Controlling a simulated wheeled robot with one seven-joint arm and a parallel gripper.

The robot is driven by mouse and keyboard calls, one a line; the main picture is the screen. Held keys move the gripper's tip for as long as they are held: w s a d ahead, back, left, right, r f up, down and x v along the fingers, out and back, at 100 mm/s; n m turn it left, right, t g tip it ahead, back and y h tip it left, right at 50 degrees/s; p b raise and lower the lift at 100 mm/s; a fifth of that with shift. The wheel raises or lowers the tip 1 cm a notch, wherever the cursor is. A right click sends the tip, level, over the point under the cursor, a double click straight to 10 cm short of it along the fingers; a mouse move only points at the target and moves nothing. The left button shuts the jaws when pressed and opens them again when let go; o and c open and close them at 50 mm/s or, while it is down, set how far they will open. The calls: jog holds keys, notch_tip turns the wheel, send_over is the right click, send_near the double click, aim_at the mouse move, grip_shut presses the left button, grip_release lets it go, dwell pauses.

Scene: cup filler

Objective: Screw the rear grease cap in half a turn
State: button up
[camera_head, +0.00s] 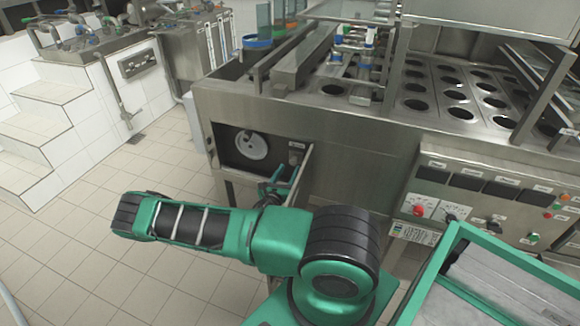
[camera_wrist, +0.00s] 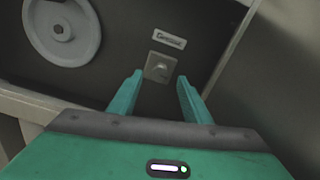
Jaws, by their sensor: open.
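A small grey square fitting (camera_wrist: 160,66) sits on the dark recessed panel (camera_wrist: 120,45) below a white label (camera_wrist: 168,38) whose word is too blurred to read surely. It is the likely grease cap, but I cannot tell its exact shape or whether it is the rear one. My gripper (camera_wrist: 160,92) has its two green fingers apart with nothing between them. The fitting shows just beyond and between the fingertips, apart from them. In the head view my gripper (camera_head: 277,178) is at the panel's right side, below the small labelled fitting (camera_head: 295,157).
A round grey disc (camera_wrist: 62,30) is on the same panel to the left; it also shows in the head view (camera_head: 252,145). An open metal door (camera_head: 300,177) stands close to the right of my gripper. Tiled floor (camera_head: 100,235) lies clear at left.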

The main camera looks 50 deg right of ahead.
aim_at(293, 163)
jog(key=shift+x, duration=2.4)
jog(key=c, duration=1)
jog(key=shift+a, duration=0.3)
jog(key=shift+c, duration=0.2)
jog(key=shift+d+m, duration=0.3)
